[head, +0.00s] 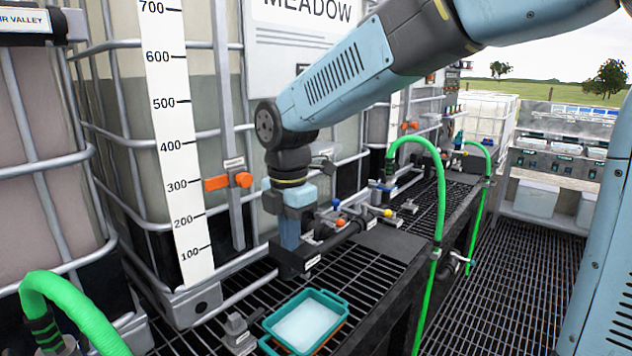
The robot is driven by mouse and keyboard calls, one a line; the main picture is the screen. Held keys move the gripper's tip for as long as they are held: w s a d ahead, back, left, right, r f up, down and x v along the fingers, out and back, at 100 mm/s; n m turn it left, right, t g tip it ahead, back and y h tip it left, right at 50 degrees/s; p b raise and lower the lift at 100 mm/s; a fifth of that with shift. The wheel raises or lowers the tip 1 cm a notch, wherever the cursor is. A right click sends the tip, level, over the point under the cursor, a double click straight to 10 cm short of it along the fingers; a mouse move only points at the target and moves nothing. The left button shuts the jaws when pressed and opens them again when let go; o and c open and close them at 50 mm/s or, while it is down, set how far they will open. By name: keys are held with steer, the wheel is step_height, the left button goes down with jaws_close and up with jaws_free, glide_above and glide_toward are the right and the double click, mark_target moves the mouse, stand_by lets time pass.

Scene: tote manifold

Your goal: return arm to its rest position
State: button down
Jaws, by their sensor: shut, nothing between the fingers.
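My arm, light blue and dark grey, reaches in from the upper right of the head view and bends down at its wrist. My gripper (290,238) points down at the end of the wrist, beside the dark pipe manifold (345,236) with its small coloured valve handles. It is shut, with nothing seen between the fingers. The fingertips are partly hard to make out against the dark block at the manifold's end, so I cannot tell whether they touch it.
A teal tray (334,298) with whitish contents sits on the grated bench just below. Green hoses (437,230) arch at right. Grated floor (520,270) lies open further right.

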steer(key=s+d+r+m+t, duration=0.1)
steer(key=s+d+m, duration=0.2)
steer(key=d+m, duration=0.6)
steer(key=s+d+r+m+t, duration=0.2)
steer(key=s+d+m, duration=0.2)
steer(key=d+m, duration=0.5)
steer(key=s+d+r+m+t, duration=0.1)
steer(key=s+d+m+t, duration=0.1)
steer(key=d+m, duration=0.7)
steer(key=shift+s+d+r, duration=0.15)
steer(key=shift+s+d, duration=0.55)
steer(key=shift+d, duration=0.1)
